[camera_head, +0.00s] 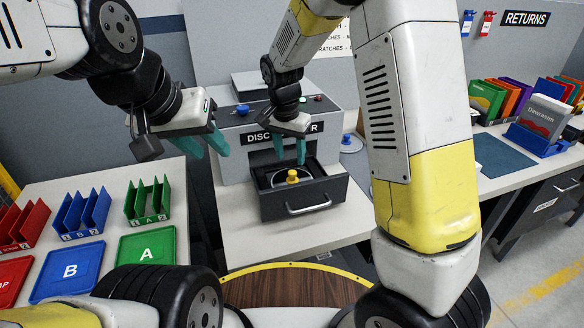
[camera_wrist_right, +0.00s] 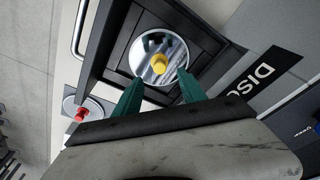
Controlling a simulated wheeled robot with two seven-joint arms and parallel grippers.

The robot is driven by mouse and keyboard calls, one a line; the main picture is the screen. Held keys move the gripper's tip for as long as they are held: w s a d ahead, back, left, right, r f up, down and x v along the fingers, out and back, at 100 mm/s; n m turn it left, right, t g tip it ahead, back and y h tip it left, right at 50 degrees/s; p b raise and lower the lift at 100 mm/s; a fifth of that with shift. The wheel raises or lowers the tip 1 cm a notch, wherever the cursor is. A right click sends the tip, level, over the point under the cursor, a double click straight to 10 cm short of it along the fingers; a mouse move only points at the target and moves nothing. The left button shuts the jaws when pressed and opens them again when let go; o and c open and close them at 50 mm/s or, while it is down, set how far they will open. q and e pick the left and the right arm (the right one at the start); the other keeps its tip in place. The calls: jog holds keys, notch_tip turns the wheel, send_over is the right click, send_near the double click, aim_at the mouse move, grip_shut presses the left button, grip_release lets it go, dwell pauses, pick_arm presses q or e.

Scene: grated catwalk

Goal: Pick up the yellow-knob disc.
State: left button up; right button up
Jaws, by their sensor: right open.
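The yellow-knob disc (camera_head: 292,176) lies in the pulled-out drawer (camera_head: 312,197) of the grey disc machine (camera_head: 240,150). In the right wrist view it is a shiny round disc with a yellow knob (camera_wrist_right: 158,64) in the middle. My right gripper (camera_head: 290,153) is open and empty, above and behind the knob, fingers pointing down. In the right wrist view its two teal fingertips (camera_wrist_right: 162,84) are spread to either side below the knob, apart from it. My left gripper (camera_head: 203,147) is open and empty, to the left in front of the machine.
A blue-knob disc (camera_head: 347,139) lies right of the machine; a red-knob disc (camera_wrist_right: 82,113) shows beside the drawer in the right wrist view. Coloured racks (camera_head: 82,213) and trays A (camera_head: 147,247) and B (camera_head: 67,270) stand at left. Bare white tabletop lies before the drawer.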

aim_at(292, 172)
jog(key=f, duration=0.4)
jog(key=w+f, duration=0.1)
jog(key=f, duration=0.1)
jog(key=shift+d, duration=0.25)
grip_shut()
